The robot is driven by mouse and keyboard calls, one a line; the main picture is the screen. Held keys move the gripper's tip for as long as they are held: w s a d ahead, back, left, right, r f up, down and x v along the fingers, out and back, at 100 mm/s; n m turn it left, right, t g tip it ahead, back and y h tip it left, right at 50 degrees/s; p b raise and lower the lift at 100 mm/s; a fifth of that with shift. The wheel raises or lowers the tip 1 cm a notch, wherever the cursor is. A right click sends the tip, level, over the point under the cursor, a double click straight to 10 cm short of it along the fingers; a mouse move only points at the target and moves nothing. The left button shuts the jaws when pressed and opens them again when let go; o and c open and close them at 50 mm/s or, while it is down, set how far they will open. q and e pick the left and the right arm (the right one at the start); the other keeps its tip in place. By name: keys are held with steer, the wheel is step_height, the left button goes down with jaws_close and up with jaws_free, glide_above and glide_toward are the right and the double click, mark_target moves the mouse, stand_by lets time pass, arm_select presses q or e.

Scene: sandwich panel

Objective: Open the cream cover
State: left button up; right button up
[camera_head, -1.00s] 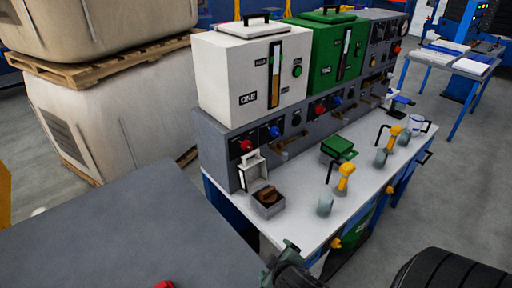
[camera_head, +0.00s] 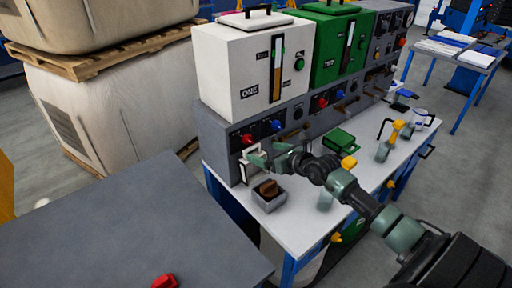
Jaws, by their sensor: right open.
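The small cream cover (camera_head: 249,172) stands upright against the grey panel, behind an open grey bin (camera_head: 270,203) with a brown thing inside. My right gripper (camera_head: 262,159) is open at the cover's upper right and hides part of it. I cannot tell whether it touches the cover. A large cream box (camera_head: 241,75) marked ONE stands above on the panel, with a cream lid and black handle on top. My left gripper is not in view.
A green cover (camera_head: 340,139) and a cup (camera_head: 419,117) are on the white bench (camera_head: 300,231) to the right. Knobs and levers stick out of the panel above the bench. A grey table (camera_head: 130,230) fills the lower left.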

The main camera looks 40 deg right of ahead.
mark_target(252, 147)
steer(key=shift+g, duration=0.3)
steer(key=x, duration=0.5)
steer(key=d+x, duration=0.1)
steer(key=x, duration=0.1)
steer(key=shift+w+d+f, duration=0.1)
steer(key=shift+w+f, duration=0.2)
steer(key=shift+w, duration=0.1)
